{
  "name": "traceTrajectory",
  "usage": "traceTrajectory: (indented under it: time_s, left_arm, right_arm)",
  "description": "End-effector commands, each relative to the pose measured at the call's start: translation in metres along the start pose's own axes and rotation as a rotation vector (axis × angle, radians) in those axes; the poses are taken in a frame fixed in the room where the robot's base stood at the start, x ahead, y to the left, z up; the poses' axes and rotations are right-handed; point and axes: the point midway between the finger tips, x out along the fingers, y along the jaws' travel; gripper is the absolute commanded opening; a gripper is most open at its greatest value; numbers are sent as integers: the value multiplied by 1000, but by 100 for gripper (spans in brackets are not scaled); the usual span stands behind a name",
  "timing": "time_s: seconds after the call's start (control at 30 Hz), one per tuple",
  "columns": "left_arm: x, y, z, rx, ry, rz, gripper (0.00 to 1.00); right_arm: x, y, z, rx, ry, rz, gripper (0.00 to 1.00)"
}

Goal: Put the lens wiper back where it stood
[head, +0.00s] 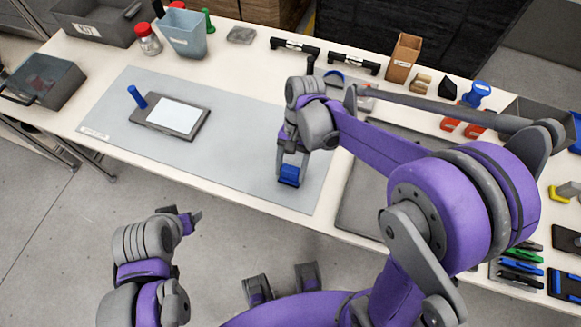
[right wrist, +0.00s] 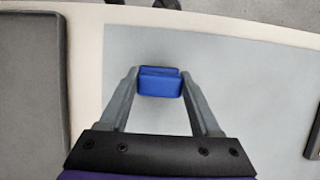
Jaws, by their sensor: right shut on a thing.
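My right gripper (head: 290,172) is shut on a small blue block, which I take to be the lens wiper (head: 289,176). In the right wrist view the wiper (right wrist: 160,82) sits between the two grey fingertips (right wrist: 160,84), over the grey mat (right wrist: 230,70). I cannot tell whether it touches the mat. In the head view the mat (head: 235,130) lies on the table, and the wiper is over its right part. My left gripper (head: 187,218) is in front of the table, away from the wiper. Its fingers are too unclear to tell open from shut.
A blue-grey bin (head: 187,35), a red-lidded jar (head: 147,40) and a wooden box (head: 403,58) stand behind. The mat's middle is clear.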

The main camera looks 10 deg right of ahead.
Motion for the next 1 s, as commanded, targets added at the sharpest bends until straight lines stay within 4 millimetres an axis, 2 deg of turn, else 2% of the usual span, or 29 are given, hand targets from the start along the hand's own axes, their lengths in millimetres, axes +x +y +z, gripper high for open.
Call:
traceTrajectory:
  time_s: [0.03, 0.07, 0.2, 0.47, 0.63, 0.77, 1.0]
  left_arm:
    - [3, 0, 2, 0, -2, 0, 63]
    - [2, 0, 2, 0, -1, 0, 63]
    - [2, 0, 1, 0, -1, 0, 63]
    - [1, 0, 1, 0, -1, 0, 63]
    - [-2, 0, -2, 0, 1, 0, 63]
    - [-4, 0, -4, 0, 3, 0, 63]
    - [-8, 0, -7, 0, 5, 0, 63]
  right_arm:
    - [3, 0, -1, 0, -1, 0, 20]
    - [3, 0, -1, 0, 0, 0, 68]
    - [2, 0, -1, 0, 0, 0, 93]
    - [2, 0, -1, 0, 0, 0, 94]
    - [-8, 0, 1, 0, 0, 0, 94]
    - [-31, 0, 1, 2, 0, 0, 94]
    - [-84, 0, 1, 1, 0, 0, 94]
